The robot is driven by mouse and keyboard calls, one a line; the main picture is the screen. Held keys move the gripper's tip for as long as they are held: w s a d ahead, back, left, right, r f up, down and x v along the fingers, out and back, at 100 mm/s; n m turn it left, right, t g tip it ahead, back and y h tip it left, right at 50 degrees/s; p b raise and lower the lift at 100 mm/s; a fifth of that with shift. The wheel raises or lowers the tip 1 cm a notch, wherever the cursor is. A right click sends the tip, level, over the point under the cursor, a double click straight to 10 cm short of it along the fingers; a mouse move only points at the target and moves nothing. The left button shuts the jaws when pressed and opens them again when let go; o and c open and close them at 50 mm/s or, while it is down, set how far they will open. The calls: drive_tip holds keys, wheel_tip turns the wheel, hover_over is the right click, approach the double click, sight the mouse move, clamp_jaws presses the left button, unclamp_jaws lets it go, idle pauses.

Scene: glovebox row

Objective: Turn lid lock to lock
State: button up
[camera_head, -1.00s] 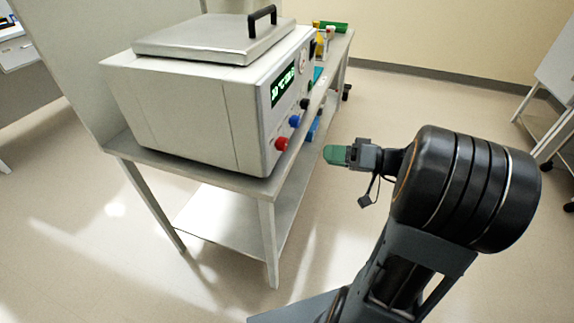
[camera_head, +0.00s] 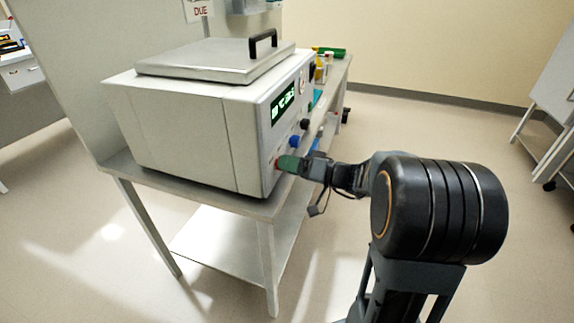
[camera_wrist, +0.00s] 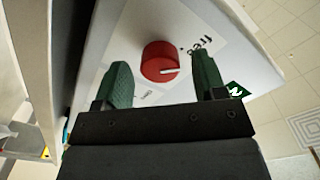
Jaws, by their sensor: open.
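The lid lock appears to be a red round knob (camera_wrist: 161,62) with a white pointer line, on the front panel of a white box-shaped machine (camera_head: 180,122). In the wrist view the pointer aims right, toward a printed label that seems to read "free"; a second label below is too small to read. My gripper (camera_wrist: 160,85) is open, with one green finger on each side of the knob and visible gaps between. In the head view my gripper (camera_head: 288,163) is at the panel's lower front and mostly hides the knob. The metal lid (camera_head: 205,58) with a black handle is down.
A blue knob (camera_head: 294,141), a black knob (camera_head: 304,124) and a lit display (camera_head: 283,103) are above on the same panel. The machine stands on a grey table (camera_head: 225,203). Small bottles and a green item (camera_head: 332,52) stand behind.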

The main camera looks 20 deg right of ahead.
drive_tip(key=shift+w+a, duration=0.3)
drive_tip(key=shift+a, duration=0.1)
drive_tip(key=c, duration=0.9)
